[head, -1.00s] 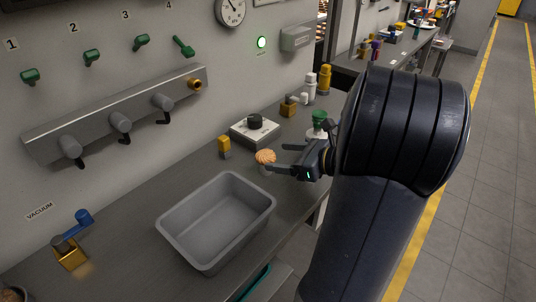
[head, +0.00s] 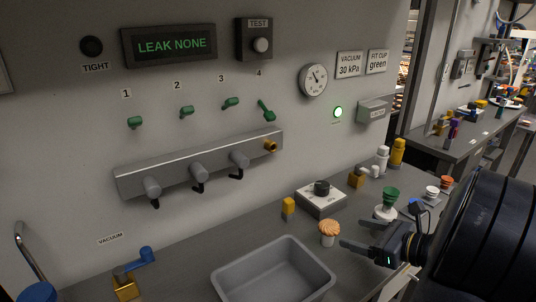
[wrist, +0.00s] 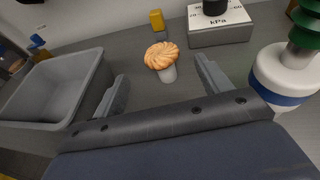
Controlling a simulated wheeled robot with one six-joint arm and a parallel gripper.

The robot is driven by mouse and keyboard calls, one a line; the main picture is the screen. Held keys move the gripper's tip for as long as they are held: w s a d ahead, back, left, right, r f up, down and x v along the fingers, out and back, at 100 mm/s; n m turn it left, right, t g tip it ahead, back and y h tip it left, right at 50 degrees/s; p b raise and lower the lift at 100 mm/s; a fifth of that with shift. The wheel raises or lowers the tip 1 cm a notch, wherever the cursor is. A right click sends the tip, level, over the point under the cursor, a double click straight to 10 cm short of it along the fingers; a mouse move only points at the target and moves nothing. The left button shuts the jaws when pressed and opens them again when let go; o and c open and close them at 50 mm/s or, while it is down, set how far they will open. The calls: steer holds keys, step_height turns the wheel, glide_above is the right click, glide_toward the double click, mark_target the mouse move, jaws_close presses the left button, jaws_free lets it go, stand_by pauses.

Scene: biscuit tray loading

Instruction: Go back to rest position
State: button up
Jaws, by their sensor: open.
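My gripper (head: 358,236) is open and empty at the right of the bench in the head view, its two fingers apart and pointing left. A round, swirled biscuit (head: 329,227) rests on a small pale stand just beyond the fingers. In the wrist view, the biscuit (wrist: 162,56) shows ahead of and between the two open fingers (wrist: 160,88), apart from both. The dark arm behind the gripper fills the lower right of the head view.
A grey tray (head: 222,281) lies on the bench left of the gripper. A dial box (head: 320,203), a yellow block (head: 288,206) and a green suction cup on a white holder (head: 388,203) stand near. A wall manifold (head: 130,184) is behind.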

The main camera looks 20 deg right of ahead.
mark_target(324, 221)
steer(key=x, duration=1)
steer(key=shift+f, duration=0.1)
steer(key=shift+w+a+f+b, duration=0.15)
steer(key=shift+w+f+b, duration=0.1)
steer(key=shift+f+b, duration=0.05)
steer(key=shift+r, duration=0.25)
steer(key=shift+s, duration=0.1)
